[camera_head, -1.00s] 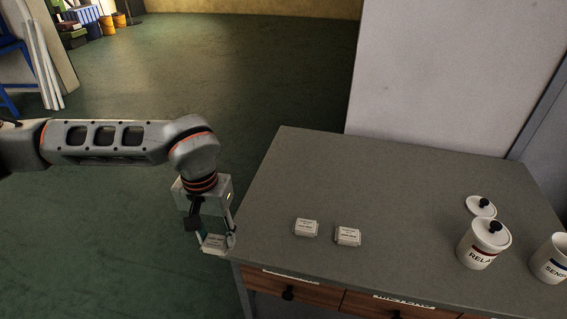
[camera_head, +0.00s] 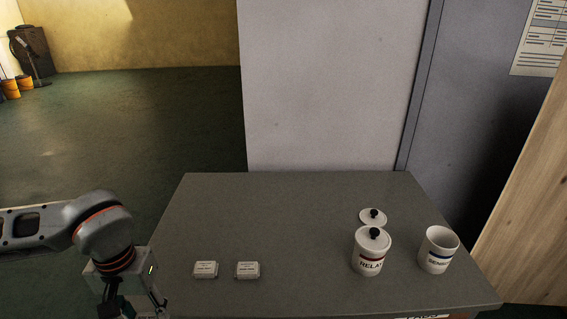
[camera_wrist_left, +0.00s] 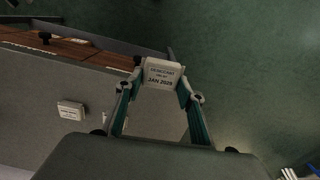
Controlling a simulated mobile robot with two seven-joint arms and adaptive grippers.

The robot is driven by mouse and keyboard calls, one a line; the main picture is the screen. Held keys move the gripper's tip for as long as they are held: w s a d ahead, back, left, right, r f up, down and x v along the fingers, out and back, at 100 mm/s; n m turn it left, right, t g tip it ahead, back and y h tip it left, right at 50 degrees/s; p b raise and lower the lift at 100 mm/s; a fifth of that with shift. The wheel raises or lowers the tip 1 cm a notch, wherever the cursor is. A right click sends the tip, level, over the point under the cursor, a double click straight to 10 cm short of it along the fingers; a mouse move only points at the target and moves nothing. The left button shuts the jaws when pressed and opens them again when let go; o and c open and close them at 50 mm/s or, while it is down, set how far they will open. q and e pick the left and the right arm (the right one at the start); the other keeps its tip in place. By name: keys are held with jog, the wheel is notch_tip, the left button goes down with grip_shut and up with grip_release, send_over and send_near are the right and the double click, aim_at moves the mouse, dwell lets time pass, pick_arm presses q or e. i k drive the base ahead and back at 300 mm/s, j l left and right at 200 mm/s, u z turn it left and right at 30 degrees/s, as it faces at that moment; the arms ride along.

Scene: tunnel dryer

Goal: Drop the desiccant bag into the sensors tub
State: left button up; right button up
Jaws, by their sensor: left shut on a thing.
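My left gripper (camera_wrist_left: 160,95) is shut on a white desiccant bag (camera_wrist_left: 161,75) printed "JAN 2028" in the left wrist view. In the head view this gripper (camera_head: 135,312) is at the bottom left, beside the table's left edge, and its fingertips and the bag are cut off by the frame. A loose lid (camera_head: 373,217) with a black knob lies behind the relay tub. My right gripper is not in view.
The grey table (camera_head: 300,210) holds two more small white bags, a left one (camera_head: 205,270) and a right one (camera_head: 247,270). The lidded relay tub (camera_head: 371,252) stands just left of the sensors tub. A wooden panel (camera_head: 530,190) rises at the right.

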aim_at(431, 261)
jog(key=l+u, duration=0.1)
jog(key=l, duration=0.3)
jog(key=k+l+u, duration=0.1)
jog(key=l, duration=0.3)
jog(key=k+l+u, duration=0.1)
jog(key=l, duration=0.3)
jog(key=k+l+u, duration=0.1)
jog(key=l, duration=0.3)
jog(key=l+u, duration=0.15)
jog(key=l, duration=0.25)
jog(key=k+l+u, duration=0.1)
jog(key=l, duration=0.3)
jog(key=k+l+u, duration=0.15)
jog(key=l, duration=0.25)
jog(key=k+l+u, duration=0.1)
jog(key=l, duration=0.25)
jog(key=i+l+u, duration=0.1)
jog(key=l+u, duration=0.2)
jog(key=l, duration=0.55)
jog(key=i+l+u, duration=0.1)
jog(key=l, duration=0.3)
jog(key=i+l, duration=0.25)
jog(key=l+u, duration=0.05)
jog(key=l, duration=0.05)
